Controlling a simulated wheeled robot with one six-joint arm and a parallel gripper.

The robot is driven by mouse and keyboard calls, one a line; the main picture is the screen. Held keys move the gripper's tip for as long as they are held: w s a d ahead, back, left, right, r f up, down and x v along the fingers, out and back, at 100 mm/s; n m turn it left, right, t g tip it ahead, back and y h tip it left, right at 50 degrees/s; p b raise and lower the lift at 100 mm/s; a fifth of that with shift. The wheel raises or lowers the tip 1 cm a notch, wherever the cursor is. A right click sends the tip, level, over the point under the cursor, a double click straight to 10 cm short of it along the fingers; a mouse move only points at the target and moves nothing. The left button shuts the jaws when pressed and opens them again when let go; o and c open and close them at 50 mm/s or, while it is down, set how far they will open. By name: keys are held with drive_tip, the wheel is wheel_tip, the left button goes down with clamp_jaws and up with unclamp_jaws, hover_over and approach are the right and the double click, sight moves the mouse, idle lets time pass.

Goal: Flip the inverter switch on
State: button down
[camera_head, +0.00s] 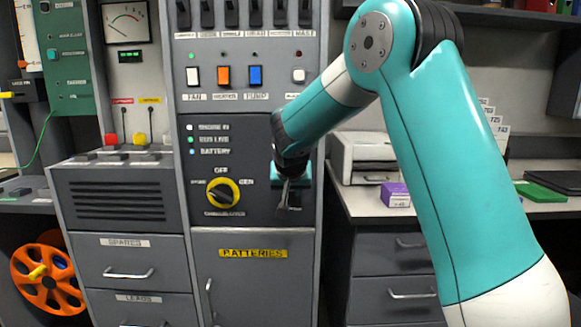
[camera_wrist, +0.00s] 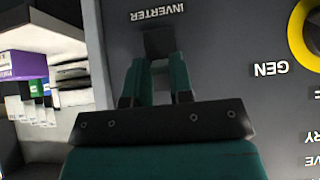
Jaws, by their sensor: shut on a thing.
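The inverter switch (camera_wrist: 158,42) is a dark block on the grey panel, under an upside-down INVERTER label (camera_wrist: 158,12) in the wrist view. My gripper (camera_wrist: 160,62) has its two teal fingers reaching to the switch, shut on it with a narrow gap between them. In the head view my gripper (camera_head: 289,190) is at the right side of the panel's lower section, right of the yellow selector knob. There my wrist and fingers hide most of the switch, and I cannot tell its position.
The yellow and black selector knob (camera_head: 222,193) is left of my gripper. Fan, heater and pump switches (camera_head: 224,76) sit above. The batteries door (camera_head: 253,275) is below. A desk with a printer (camera_head: 362,156) and a purple box (camera_head: 396,194) stands to the right.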

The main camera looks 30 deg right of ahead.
drive_tip(key=g+p, duration=0.1)
drive_tip(key=p, duration=0.2)
drive_tip(key=shift+w+d+r+y, duration=0.1)
drive_tip(key=shift+r+y, duration=0.3)
drive_tip(key=shift+f+g, duration=0.15)
drive_tip(key=shift+g, duration=0.15)
drive_tip(key=c, duration=1)
unclamp_jaws()
drive_tip(key=p+v, duration=0.2)
drive_tip(key=v, duration=1.5)
